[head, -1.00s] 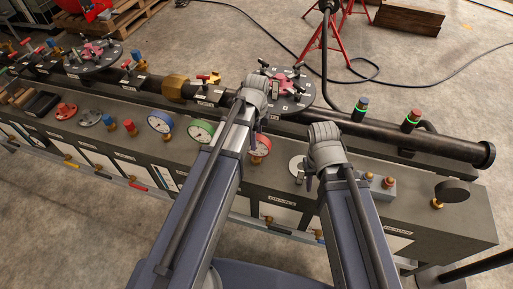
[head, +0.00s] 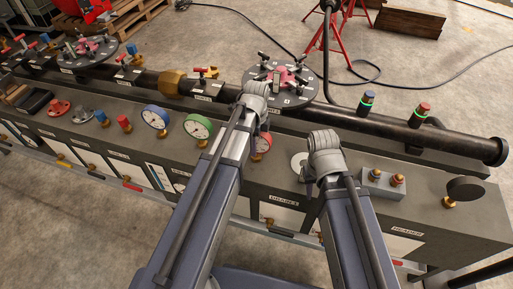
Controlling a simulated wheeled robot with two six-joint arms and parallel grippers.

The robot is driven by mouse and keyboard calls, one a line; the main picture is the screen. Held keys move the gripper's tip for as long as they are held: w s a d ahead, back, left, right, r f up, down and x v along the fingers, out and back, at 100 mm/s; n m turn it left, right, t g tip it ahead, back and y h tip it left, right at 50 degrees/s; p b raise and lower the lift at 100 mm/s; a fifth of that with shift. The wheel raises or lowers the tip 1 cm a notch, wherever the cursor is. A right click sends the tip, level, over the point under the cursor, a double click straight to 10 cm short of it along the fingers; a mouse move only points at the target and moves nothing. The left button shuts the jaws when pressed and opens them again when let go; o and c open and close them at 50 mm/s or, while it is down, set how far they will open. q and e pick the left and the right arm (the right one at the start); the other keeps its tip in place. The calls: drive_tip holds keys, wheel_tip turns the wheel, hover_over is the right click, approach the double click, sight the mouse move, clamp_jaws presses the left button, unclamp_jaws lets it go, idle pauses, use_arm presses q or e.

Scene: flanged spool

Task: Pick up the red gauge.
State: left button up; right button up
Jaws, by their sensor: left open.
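The red gauge (head: 264,142) stands on the front ledge of the dark bench, with a white dial in a red rim. My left forearm and wrist cover its left part. My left gripper (head: 264,122) is mostly hidden behind its grey wrist, just above and behind the red gauge in the picture. It is open, and I see nothing held in it. My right gripper (head: 307,172) is mostly hidden behind its wrist, beside a pale round disc (head: 299,160). I cannot see its jaws clearly.
A green gauge (head: 198,127) and a blue gauge (head: 155,117) stand to the left. A flanged spool (head: 281,82) with clamps lies behind. A grey block with brass fittings (head: 383,185) and a dark round knob (head: 465,189) are to the right.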

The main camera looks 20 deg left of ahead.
use_arm(q)
drive_tip(key=shift+f, duration=0.45)
drive_tip(key=shift+r, duration=0.1)
drive_tip(key=shift+c, duration=0.2)
clamp_jaws()
